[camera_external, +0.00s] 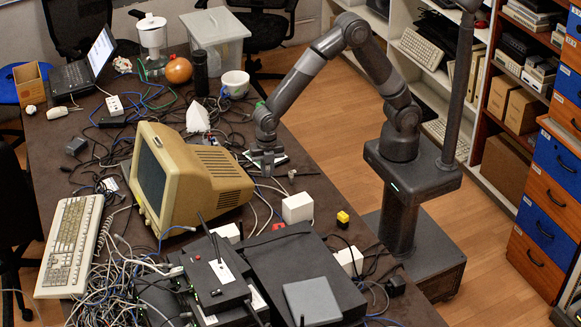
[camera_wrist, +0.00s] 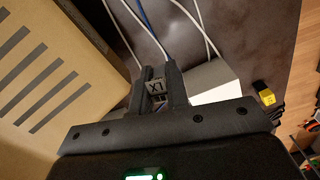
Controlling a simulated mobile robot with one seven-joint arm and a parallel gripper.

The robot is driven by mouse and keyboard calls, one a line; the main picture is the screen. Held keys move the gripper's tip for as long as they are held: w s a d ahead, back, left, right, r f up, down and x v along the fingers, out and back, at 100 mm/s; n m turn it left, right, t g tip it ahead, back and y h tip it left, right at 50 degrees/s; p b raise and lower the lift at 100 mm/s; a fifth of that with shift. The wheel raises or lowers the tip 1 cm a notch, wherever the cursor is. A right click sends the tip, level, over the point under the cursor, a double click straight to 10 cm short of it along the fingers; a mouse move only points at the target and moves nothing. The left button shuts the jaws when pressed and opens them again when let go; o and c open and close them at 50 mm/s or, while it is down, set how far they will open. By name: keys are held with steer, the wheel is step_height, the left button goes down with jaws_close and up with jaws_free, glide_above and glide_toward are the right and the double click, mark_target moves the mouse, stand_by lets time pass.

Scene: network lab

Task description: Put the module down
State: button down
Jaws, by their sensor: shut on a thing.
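My gripper (camera_external: 267,168) is low over the cluttered table, just right of the beige CRT monitor (camera_external: 222,175). In the wrist view, my gripper (camera_wrist: 159,72) has its two dark fingers closed on a small grey module (camera_wrist: 156,88) with dark lettering on its face. The module sits between the fingers, and its lower part is hidden by the gripper body. In the external view the module cannot be made out clearly. Whether it touches the table cannot be told.
The monitor's vented casing (camera_wrist: 45,85) is close on the left in the wrist view. A white box (camera_external: 297,207) and a small yellow block (camera_external: 343,217) are to the right. Cables (camera_wrist: 150,30) run past the fingertips. Bare tabletop (camera_external: 318,190) shows near the right edge.

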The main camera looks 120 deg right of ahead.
steer(key=w+a+f, duration=0.2)
steer(key=a, duration=0.3)
steer(key=w+a+f+n, duration=0.1)
steer(key=w+a+f, duration=0.1)
steer(key=a, duration=0.3)
steer(key=w+a+f+n, duration=0.1)
steer(key=w+a+f, duration=0.1)
steer(key=a, duration=0.3)
steer(key=shift+w+a+f, duration=0.2)
steer(key=shift+a+f, duration=0.15)
steer(key=shift+f, duration=2.25)
steer(key=shift+f, duration=0.2)
steer(key=c, duration=1.4)
jaws_free()
